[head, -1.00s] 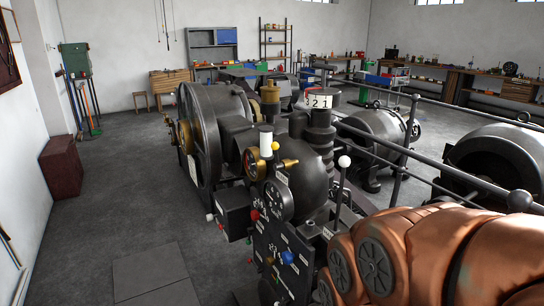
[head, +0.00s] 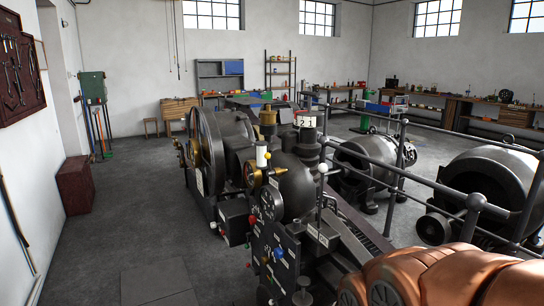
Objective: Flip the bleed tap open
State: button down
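The dark machine (head: 290,190) stands in the middle of the head view. On its near end are a white cylinder (head: 262,156), a small brass fitting (head: 277,171) and a round dial (head: 268,206). Below them a panel carries a red knob (head: 252,219) and a blue knob (head: 278,253). A lever with a white ball top (head: 322,168) stands upright to the right. I cannot tell which of these parts is the bleed tap, or its position. My gripper is not in view.
Dark railings (head: 400,185) run along the right, with further round machines (head: 488,185) behind them. A dark red box (head: 75,185) stands by the left wall. The floor (head: 150,230) left of the machine is clear.

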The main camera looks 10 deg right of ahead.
aim_at(270, 172)
jog(key=u, duration=0.35)
jog(key=i, duration=1.2)
jog(key=u, duration=0.25)
